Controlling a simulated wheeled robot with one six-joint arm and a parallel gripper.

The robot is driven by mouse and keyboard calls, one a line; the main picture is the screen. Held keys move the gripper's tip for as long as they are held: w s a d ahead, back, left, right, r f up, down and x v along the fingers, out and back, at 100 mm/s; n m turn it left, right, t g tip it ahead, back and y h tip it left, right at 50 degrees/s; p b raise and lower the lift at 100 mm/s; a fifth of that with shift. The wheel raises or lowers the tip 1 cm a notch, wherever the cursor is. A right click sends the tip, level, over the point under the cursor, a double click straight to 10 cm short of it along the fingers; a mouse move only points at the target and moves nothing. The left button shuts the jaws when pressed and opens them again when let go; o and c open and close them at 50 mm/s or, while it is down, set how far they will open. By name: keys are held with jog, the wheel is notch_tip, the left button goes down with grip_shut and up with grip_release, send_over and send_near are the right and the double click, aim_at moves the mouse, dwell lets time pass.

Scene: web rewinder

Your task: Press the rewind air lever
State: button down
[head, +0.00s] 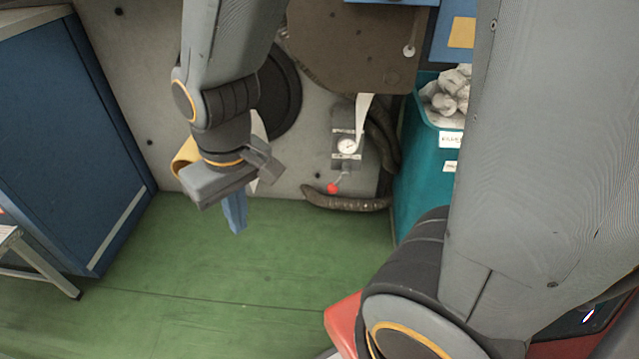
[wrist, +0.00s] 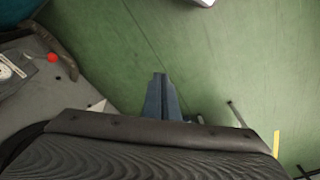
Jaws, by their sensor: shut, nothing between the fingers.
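The air lever (head: 335,186) is a short lever with a red ball knob, below a small grey valve box with a round gauge (head: 347,146) on the machine's grey wall. In the wrist view the red knob (wrist: 53,57) is at the upper left, beside the gauge box (wrist: 12,70). My gripper (head: 236,222) has blue fingers pointing down over the green floor. It is shut and empty, to the left of the lever and apart from it. The closed fingers also show in the wrist view (wrist: 160,88).
A dark hose (head: 345,203) curves just below and right of the knob. A teal bin (head: 419,165) with crumpled white pieces stands to the right. A blue cabinet (head: 65,140) and a step stool (head: 35,262) are at the left. The green floor (head: 230,280) between is clear.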

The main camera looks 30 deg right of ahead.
aim_at(329, 186)
jog(key=w+d+f+n+h, duration=0.2)
jog(key=w+d+n, duration=0.1)
jog(key=w+d, duration=0.8)
jog(key=w+d+f+n+g+h, duration=0.1)
jog(key=w+d+f+n+h, duration=0.1)
jog(key=n, duration=0.5)
jog(key=w+d+f+n+g+h, duration=0.1)
jog(key=w+d+f+n+h, duration=0.1)
jog(key=w+d+f+n, duration=0.3)
jog(key=w+d+f+n+g+h, duration=0.2)
jog(key=w+d+f+n+h, duration=0.1)
jog(key=w+n, duration=0.6)
jog(key=shift+d+f+n, duration=0.55)
jog(key=shift+f+n, duration=0.65)
jog(key=shift+f, duration=0.15)
jog(key=b+x, duration=0.4)
jog(key=x, duration=1)
jog(key=shift+w, duration=0.1)
jog(key=shift+f, duration=0.1)
